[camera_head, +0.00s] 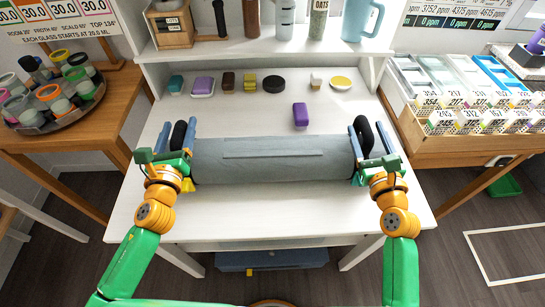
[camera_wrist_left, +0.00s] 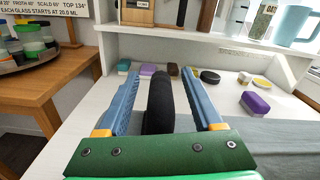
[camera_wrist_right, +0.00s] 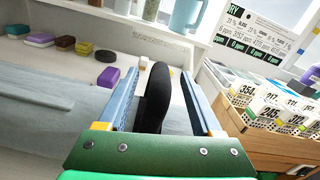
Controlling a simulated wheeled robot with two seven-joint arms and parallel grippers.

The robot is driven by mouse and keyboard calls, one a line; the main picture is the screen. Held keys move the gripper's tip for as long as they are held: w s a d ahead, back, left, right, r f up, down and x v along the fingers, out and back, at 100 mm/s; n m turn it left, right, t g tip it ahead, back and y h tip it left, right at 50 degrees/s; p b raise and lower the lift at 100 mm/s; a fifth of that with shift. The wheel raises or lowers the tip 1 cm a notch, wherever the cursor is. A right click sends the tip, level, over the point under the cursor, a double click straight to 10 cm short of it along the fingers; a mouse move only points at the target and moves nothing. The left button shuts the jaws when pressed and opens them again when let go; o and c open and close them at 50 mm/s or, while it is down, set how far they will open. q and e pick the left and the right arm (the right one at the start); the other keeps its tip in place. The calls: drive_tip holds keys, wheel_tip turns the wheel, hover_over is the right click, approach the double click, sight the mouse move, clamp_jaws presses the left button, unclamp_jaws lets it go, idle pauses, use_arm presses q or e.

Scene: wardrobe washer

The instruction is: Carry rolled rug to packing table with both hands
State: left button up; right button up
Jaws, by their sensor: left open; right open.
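The rolled rug (camera_head: 270,170) is a grey cylinder lying crosswise on the white packing table (camera_head: 270,225). It has a black loop handle at each end. My left gripper (camera_head: 175,135) is at the rug's left end with its blue fingers open around the left handle (camera_wrist_left: 159,103). My right gripper (camera_head: 368,138) is at the right end with its fingers open around the right handle (camera_wrist_right: 154,97). In both wrist views the handle stands between the fingers with gaps on each side. The grey rug body also shows in the right wrist view (camera_wrist_right: 40,100).
Several small blocks and soaps, including a purple block (camera_head: 300,115), lie behind the rug. A shelf (camera_head: 260,47) with bottles and a blue mug (camera_head: 362,20) stands above. A wooden table with a jar tray (camera_head: 50,120) is left; a bin rack (camera_head: 465,95) is right.

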use_arm(q)
clamp_jaws()
use_arm(e)
clamp_jaws()
use_arm(q)
drive_tip(key=shift+r, duration=0.1)
use_arm(e)
drive_tip(key=shift+r, duration=0.1)
idle(0.8)
